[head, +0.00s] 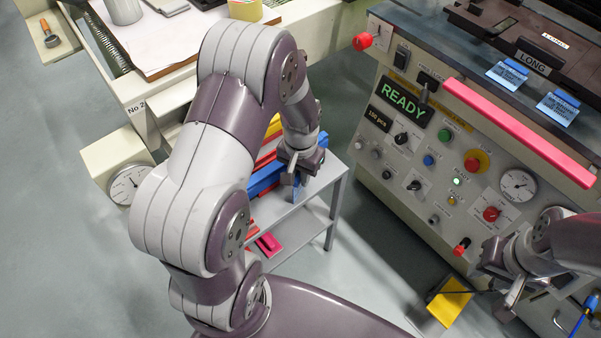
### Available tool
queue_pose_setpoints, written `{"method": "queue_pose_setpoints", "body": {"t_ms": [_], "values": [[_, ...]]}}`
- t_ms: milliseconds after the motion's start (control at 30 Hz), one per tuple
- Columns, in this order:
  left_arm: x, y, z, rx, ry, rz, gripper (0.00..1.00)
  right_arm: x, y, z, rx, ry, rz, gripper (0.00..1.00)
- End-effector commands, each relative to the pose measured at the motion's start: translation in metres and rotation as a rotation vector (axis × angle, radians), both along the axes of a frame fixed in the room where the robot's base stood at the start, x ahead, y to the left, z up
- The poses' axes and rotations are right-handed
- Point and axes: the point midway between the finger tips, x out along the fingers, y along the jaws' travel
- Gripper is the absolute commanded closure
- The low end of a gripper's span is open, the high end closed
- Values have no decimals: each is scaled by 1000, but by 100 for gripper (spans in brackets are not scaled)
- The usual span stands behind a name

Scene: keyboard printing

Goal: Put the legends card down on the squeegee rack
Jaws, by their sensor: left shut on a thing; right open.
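The squeegee rack (312,213) is a grey metal shelf stand with blue, red and yellow bars on it. My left gripper (296,178) is over the rack's top, at its right part beside the blue bar. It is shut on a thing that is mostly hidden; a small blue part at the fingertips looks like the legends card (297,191). I cannot tell whether it touches the rack top. My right gripper (512,288) is open and empty in front of the machine's lower right.
The printing machine (395,165) with a READY display stands at the right. Two light blue cards (507,76) (557,108) rest on its upper edge. A yellow pedal (450,301) is on the floor. A white bench (150,95) stands behind the rack. My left arm hides part of the rack.

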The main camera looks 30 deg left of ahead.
Motion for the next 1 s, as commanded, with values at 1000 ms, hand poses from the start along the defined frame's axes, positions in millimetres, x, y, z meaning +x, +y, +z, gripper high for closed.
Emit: {"method": "queue_pose_setpoints", "body": {"t_ms": [1000], "values": [[-3,-3,122,0,-2,-1,56,0,0,36,0,0,0,57]]}}
